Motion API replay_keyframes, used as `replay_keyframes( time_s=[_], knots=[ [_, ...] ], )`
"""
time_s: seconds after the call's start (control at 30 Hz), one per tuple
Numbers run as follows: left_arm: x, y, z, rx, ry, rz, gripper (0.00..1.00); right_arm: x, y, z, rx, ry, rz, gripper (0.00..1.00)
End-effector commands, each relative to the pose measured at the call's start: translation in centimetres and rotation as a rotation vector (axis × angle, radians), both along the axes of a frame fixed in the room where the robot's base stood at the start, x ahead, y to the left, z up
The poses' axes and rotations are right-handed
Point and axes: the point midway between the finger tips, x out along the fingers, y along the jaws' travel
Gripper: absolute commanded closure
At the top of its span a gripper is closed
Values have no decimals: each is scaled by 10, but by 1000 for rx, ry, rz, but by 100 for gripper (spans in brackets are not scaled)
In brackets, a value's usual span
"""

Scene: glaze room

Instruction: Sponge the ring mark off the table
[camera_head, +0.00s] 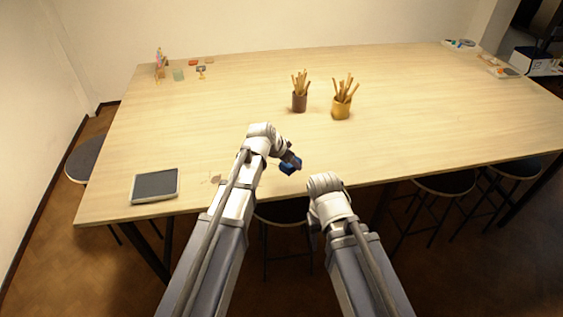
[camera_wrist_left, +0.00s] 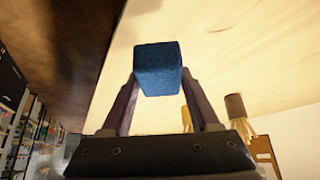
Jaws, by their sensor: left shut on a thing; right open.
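A blue sponge (camera_head: 291,167) is held near the table's front edge by my left gripper (camera_head: 293,161). In the left wrist view the sponge (camera_wrist_left: 158,68) sits between the two fingers of the left gripper (camera_wrist_left: 160,95), which is shut on it. I cannot tell whether the sponge touches the table (camera_head: 230,110). A faint brownish mark (camera_head: 215,179) shows on the tabletop left of my left forearm, partly beside the arm; its full outline is unclear. My right gripper (camera_head: 314,222) is open and empty, low at the table's front edge, its fingers mostly hidden by the wrist.
A dark-topped tablet-like tray (camera_head: 156,185) lies at the front left. A brown cup (camera_head: 299,102) and a yellow cup (camera_head: 341,107) hold wooden tools mid-table. Small items stand at the back left, including a glass (camera_head: 178,74). Stools (camera_head: 445,183) stand along the front edge.

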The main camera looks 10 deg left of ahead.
Motion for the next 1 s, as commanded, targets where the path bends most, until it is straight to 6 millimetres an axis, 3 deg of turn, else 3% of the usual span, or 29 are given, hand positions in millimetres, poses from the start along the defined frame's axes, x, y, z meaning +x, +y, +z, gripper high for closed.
replay_keyframes(
  time_s=[0.1,0.23,0.57,1.0],
  knots=[
    [-9,34,0,0,-2,90,83,0,0,0,0,0,0,50],
    [-12,54,0,0,-2,145,83,0,0,0,0,0,0,50],
    [-11,58,-7,-1,-2,157,83,0,0,-7,0,0,0,50],
    [-12,65,-45,-2,-3,152,83,0,0,-45,0,0,-1,50]
  ],
)
